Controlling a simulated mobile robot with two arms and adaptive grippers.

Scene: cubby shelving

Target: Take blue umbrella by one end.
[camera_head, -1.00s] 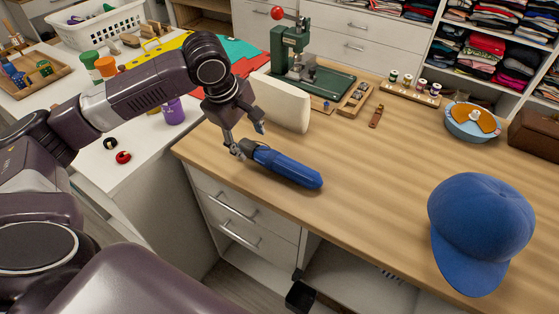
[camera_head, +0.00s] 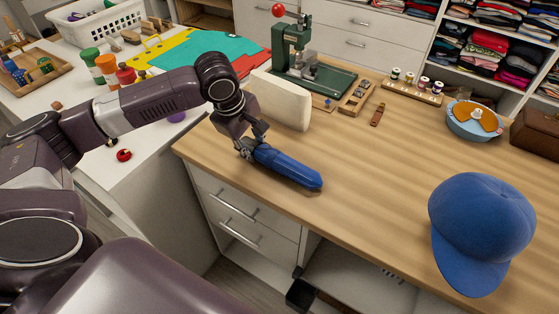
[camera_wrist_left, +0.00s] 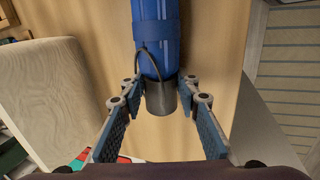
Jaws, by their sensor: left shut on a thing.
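The folded blue umbrella (camera_head: 288,169) lies near the front left edge of the wooden tabletop, its rounded tip toward the right. It also shows in the left wrist view (camera_wrist_left: 156,40), with a dark cylindrical handle end and a thin cord loop. My left gripper (camera_head: 253,146) is at the umbrella's handle end. In the left wrist view its fingers (camera_wrist_left: 162,96) stand on both sides of the dark handle, shut on it. My right gripper is not in view.
A cream block (camera_head: 280,100) stands just behind my left gripper. A green press (camera_head: 295,55) is farther back. A blue cap (camera_head: 480,225) sits at the right. The middle of the wooden tabletop (camera_head: 370,170) is clear. A white table with jars is at the left.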

